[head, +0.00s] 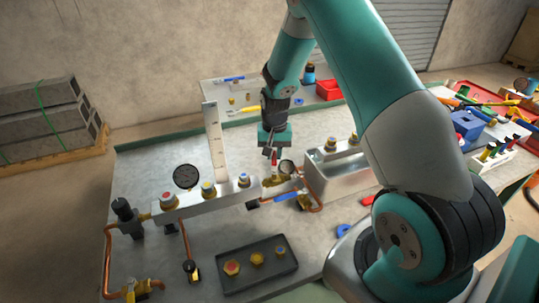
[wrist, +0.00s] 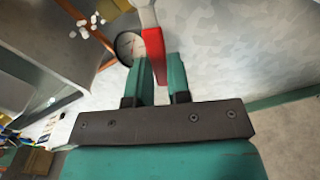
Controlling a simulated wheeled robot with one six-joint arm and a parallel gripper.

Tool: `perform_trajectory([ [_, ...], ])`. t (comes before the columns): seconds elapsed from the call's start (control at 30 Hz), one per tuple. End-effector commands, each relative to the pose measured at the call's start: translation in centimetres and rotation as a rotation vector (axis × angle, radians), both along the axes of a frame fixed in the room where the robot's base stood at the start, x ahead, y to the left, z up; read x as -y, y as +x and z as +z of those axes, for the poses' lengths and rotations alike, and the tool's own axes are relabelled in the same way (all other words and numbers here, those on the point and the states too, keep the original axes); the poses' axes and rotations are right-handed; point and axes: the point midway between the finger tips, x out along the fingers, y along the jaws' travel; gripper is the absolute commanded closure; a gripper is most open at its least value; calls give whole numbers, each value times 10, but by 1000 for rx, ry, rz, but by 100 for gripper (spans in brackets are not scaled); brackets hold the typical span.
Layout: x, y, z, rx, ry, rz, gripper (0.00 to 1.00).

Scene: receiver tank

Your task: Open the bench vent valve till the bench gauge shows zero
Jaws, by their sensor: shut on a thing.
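My gripper (head: 271,152) points down above the pipework on the grey bench. It is shut on a red valve handle (wrist: 153,44), which sits between the teal fingers in the wrist view. The red handle (head: 274,160) stands up from the brass fittings in the head view. A round white-faced gauge (head: 287,167) stands just right of it and also shows beside my fingers in the wrist view (wrist: 127,46). A dark-faced gauge (head: 186,177) stands behind the manifold to the left. I cannot read either dial.
A pale manifold (head: 203,196) with several capped fittings runs left of my gripper. A dark tray (head: 257,266) with several fittings lies in front. A tall pale ruler-like strip (head: 215,140) stands behind the manifold.

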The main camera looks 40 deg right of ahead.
Motion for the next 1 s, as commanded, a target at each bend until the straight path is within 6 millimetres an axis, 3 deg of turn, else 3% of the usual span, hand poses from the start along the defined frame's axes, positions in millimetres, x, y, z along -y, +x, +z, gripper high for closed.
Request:
perform_trajectory([
  [0.6,22,-29,0,0,-1,-563,100],
  [1.0,25,-40,1,0,-2,-765,100],
])
